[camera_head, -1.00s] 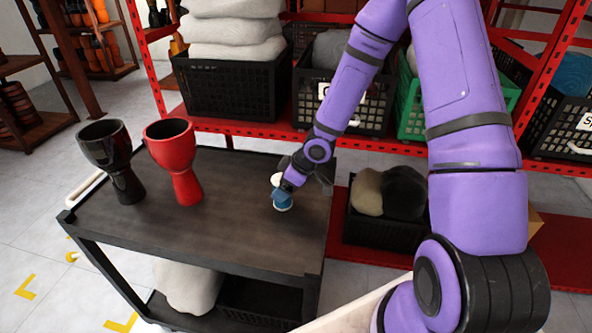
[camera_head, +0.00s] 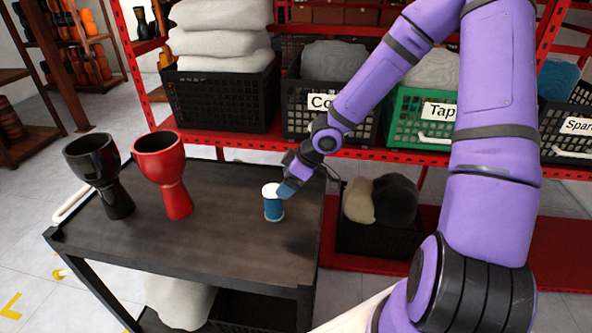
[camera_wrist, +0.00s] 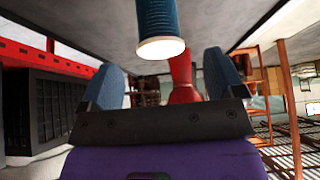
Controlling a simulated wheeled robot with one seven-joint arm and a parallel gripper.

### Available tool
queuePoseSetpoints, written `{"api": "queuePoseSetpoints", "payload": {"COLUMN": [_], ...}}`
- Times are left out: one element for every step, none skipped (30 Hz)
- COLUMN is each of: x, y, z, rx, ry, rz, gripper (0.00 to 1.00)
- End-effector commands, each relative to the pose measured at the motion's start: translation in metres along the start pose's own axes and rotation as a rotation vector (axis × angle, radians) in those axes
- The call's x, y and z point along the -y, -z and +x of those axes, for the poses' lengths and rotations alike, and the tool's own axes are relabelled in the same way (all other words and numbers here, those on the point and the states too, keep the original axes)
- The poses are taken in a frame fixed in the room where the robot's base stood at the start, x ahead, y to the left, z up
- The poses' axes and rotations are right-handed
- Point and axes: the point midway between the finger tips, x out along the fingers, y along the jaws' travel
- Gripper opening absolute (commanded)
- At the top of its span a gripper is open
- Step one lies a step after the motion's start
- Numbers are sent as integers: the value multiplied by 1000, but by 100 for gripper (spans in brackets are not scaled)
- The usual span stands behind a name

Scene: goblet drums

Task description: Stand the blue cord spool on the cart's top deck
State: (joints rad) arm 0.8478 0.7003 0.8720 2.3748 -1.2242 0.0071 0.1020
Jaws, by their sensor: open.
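The blue cord spool (camera_head: 273,208), with a white end cap, stands upright on the dark top deck (camera_head: 235,245) of the cart, near its right side. In the wrist view the spool (camera_wrist: 159,22) shows at the top centre, its white end toward the lower edge of the picture. My gripper (camera_head: 288,188) is just right of the spool's upper part in the head view. In the wrist view my gripper (camera_wrist: 161,65) is open, with its two blue fingers spread apart. The spool is beyond them, with clear gaps on both sides.
A black goblet drum (camera_head: 100,175) and a red goblet drum (camera_head: 165,175) stand on the deck's left side. Behind the cart is a red shelf (camera_head: 240,141) with black and green crates. The deck's middle and front are clear.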

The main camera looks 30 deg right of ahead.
Motion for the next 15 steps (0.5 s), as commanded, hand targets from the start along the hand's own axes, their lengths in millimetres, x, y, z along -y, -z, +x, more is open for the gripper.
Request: {"api": "queuePoseSetpoints", "payload": {"x": [-1,-1,-1,-1,-2,-2,-2,-2,-2,-2,-2,-2,-2,-2,-1], "y": [-1,0,0,0,0,0,0,0,0,0,0,0,0,0,0], "z": [-4,-6,-8,-10,-12,-14,-16,-18,-21,-23,-25,-27,-29,-31,-33], "rx": [-1,-2,-2,-3,-3,-4,-3,-4,-2,-3,-3,-2,-2,-3,-2], "ry": [-2,-3,-4,-5,-7,-7,-6,-6,-7,-6,-6,-6,-6,-6,-6], "rz": [2,2,2,1,2,1,3,2,2,2,3,3,3,2,1], "gripper": [88,88,88,88,88,88,88,88,88,88,88,88,88,88,88]}}
